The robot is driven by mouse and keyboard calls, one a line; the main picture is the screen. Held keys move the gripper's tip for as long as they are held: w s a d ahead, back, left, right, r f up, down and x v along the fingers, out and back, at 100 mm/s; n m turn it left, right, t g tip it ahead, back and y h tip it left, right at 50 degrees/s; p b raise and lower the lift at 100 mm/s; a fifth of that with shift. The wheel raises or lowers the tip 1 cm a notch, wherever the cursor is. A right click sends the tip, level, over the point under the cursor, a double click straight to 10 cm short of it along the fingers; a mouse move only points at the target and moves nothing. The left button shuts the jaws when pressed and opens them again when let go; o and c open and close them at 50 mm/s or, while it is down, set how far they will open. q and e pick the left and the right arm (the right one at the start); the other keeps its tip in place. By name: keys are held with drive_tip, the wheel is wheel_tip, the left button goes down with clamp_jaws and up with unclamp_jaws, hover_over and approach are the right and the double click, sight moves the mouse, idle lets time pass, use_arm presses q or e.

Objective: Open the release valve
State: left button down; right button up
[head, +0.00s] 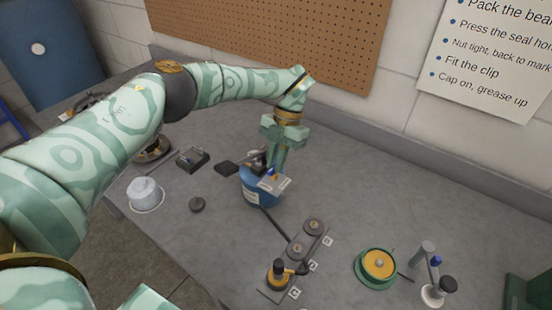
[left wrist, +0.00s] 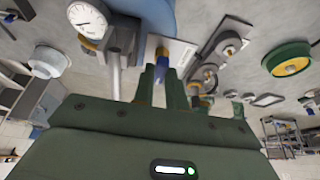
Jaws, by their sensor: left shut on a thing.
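A blue round tank (head: 262,190) stands on the grey bench below my left gripper (head: 272,165). A small blue valve part (head: 270,172) shows at the fingertips, above a white tag. In the left wrist view, the fingers of my left gripper (left wrist: 162,78) are closed around the blue valve part (left wrist: 162,58). A round white gauge (left wrist: 88,18) sits beside the tank, left of the fingers. The fingers hide part of the valve. My right gripper is not in view.
A dark bracket (head: 297,248) with several round fittings lies in front of the tank. A green-and-yellow round part (head: 377,264) and a small stand (head: 432,292) are to the right. A white tub (head: 145,194) is to the left. The back-right bench is clear.

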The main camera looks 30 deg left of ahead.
use_arm(q)
drive_tip(key=c, duration=1.4)
unclamp_jaws()
drive_tip(key=shift+c, duration=0.2)
drive_tip(key=shift+w+r, duration=0.1)
drive_tip(key=b+v, duration=0.9)
drive_tip(key=v, duration=0.7)
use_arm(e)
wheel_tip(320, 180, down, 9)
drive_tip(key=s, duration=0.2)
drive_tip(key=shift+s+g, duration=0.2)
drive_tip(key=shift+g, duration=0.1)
use_arm(q)
drive_tip(key=shift+r, duration=0.1)
